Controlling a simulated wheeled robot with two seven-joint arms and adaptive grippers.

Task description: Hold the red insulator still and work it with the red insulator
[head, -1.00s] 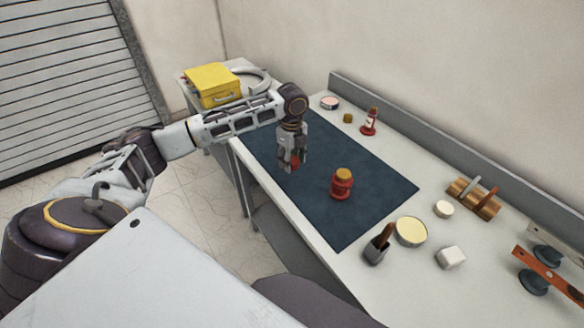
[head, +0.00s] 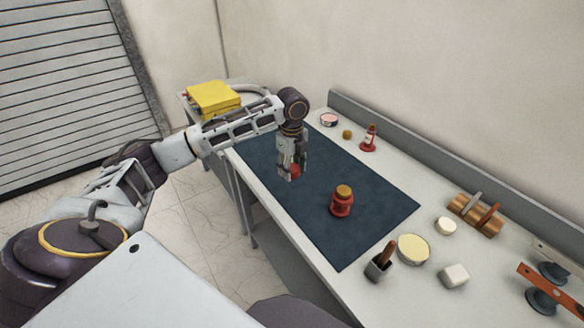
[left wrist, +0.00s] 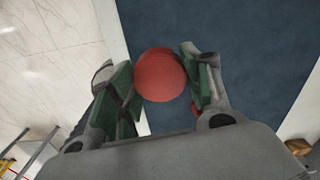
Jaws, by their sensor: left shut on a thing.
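My left gripper (head: 291,174) hangs over the far-left part of the dark blue mat (head: 378,226), pointing down. It is shut on a red insulator (left wrist: 161,75), whose rounded red end shows between the green finger pads in the left wrist view. In the head view the fingers mostly hide this piece. A second red insulator (head: 341,204), with a brownish-yellow top, stands upright on the mat, right of and nearer than the gripper. The two pieces are apart. My right gripper is not in view.
A yellow box (head: 213,99) sits at the table's far left. A red bottle (head: 369,139) stands by the back ledge. A cup with a brown handle (head: 379,266), a pale yellow round dish (head: 413,249) and a white block (head: 454,275) lie at the right. Most of the mat is clear.

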